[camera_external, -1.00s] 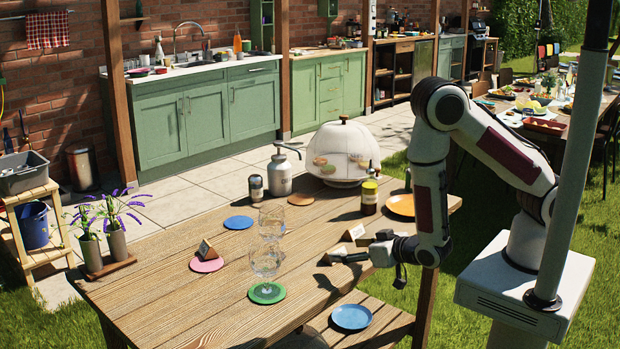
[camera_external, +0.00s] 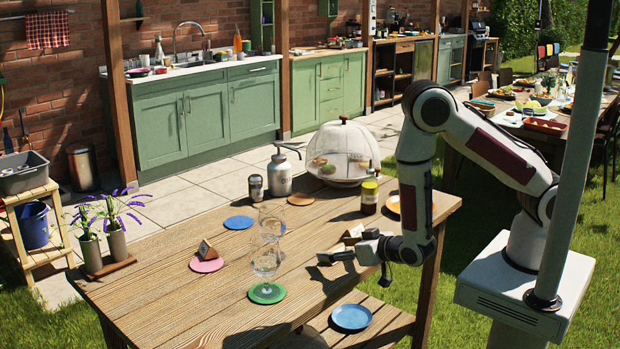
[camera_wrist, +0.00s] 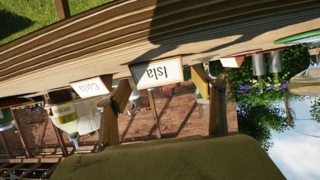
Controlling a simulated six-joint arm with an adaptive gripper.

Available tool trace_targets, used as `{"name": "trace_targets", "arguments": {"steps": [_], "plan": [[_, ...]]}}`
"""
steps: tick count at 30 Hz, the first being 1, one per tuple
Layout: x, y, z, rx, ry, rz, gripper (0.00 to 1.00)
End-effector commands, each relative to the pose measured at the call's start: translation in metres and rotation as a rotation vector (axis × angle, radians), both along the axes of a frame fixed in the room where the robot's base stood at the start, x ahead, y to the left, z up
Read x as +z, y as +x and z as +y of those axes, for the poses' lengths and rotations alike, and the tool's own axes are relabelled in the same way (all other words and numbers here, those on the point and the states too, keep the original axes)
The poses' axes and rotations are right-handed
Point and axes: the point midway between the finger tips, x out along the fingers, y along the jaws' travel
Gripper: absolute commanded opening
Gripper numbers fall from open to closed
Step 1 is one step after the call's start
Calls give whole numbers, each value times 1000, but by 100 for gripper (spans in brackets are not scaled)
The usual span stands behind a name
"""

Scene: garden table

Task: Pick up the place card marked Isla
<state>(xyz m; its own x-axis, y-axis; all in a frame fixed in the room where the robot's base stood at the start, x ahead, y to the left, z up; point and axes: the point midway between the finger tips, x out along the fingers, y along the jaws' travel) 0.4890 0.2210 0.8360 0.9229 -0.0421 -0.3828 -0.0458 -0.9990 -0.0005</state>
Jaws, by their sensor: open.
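The Isla place card (camera_wrist: 157,72) is white with a brown edge and appears upside down in the wrist view, between my two finger tips. It stands on the wooden table (camera_external: 190,300). My gripper (camera_wrist: 168,98) is open, with one finger on either side of the card's width; I cannot tell whether either finger touches it. In the outside view my gripper (camera_external: 338,257) is low over the table's right part and mostly hides this card. A second card with a name I cannot read surely (camera_wrist: 92,87) stands beside it; it also shows behind my gripper (camera_external: 354,233).
A third card (camera_external: 207,249) stands on a pink coaster. Stemmed glasses (camera_external: 266,260) stand left of my gripper, one on a green coaster (camera_external: 266,296). A dark bottle (camera_external: 369,195) and a mesh dome (camera_external: 343,150) stand behind. A blue plate (camera_external: 351,317) is in front.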

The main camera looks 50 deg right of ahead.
Motion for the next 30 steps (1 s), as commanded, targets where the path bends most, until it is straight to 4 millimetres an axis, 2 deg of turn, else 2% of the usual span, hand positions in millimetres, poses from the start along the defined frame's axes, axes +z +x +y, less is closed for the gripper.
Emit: {"name": "trace_targets", "arguments": {"steps": [6,21,25,26,30], "plan": [[-4,11,-1,-1,0,-1,68],[-4,11,-1,0,-1,0,68],[-4,11,-1,0,0,0,34],[-4,11,-1,0,0,0,30],[-4,11,-1,0,0,0,29]]}}
